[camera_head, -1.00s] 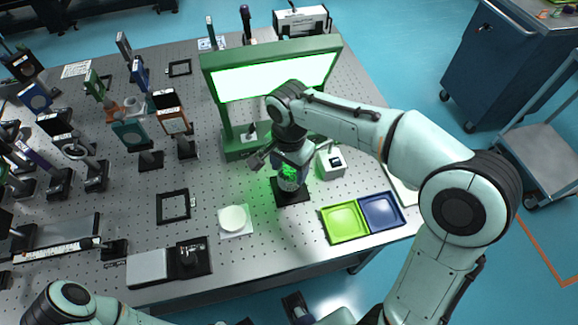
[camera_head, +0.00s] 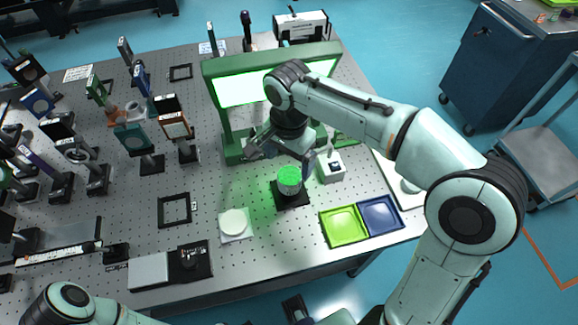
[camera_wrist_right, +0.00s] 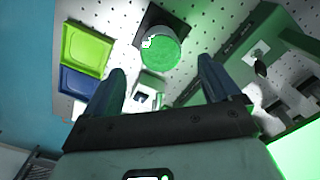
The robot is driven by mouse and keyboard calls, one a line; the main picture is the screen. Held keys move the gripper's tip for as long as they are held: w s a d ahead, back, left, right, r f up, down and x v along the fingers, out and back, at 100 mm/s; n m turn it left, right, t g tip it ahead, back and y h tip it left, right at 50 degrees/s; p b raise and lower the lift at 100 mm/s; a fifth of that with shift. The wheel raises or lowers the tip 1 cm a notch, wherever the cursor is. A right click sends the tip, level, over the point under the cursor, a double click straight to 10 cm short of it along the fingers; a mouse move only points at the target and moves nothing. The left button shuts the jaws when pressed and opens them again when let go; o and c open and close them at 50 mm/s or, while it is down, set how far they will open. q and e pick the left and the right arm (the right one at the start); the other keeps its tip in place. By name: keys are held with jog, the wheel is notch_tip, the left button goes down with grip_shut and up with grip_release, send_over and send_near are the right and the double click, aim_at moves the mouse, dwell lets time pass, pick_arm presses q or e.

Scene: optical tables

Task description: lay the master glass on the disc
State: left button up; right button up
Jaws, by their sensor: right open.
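A round pedestal with a green-lit top (camera_head: 289,178) stands on a black square base on the perforated table. Its round green top (camera_wrist_right: 163,52) also shows in the right wrist view, with a small pale patch at its left edge. I cannot tell a clear master glass apart from the disc in this green light. My right gripper (camera_head: 281,158) is open, above and just behind the pedestal. In the wrist view its two fingers (camera_wrist_right: 162,72) are apart with nothing between them, and the green top lies beyond their tips. My left gripper is out of the picture.
A green frame with a lit panel (camera_head: 240,91) stands behind. A white box (camera_head: 331,167) is right of the pedestal. A lime tray (camera_head: 343,227) and blue tray (camera_head: 381,214) lie front right. A white round piece (camera_head: 235,222) lies front left. Optics mounts crowd the left.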

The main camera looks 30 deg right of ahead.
aim_at(289, 177)
notch_tip(289, 177, up, 7)
jog(key=p, duration=0.1)
jog(key=shift+f, duration=0.15)
dwell(0.5)
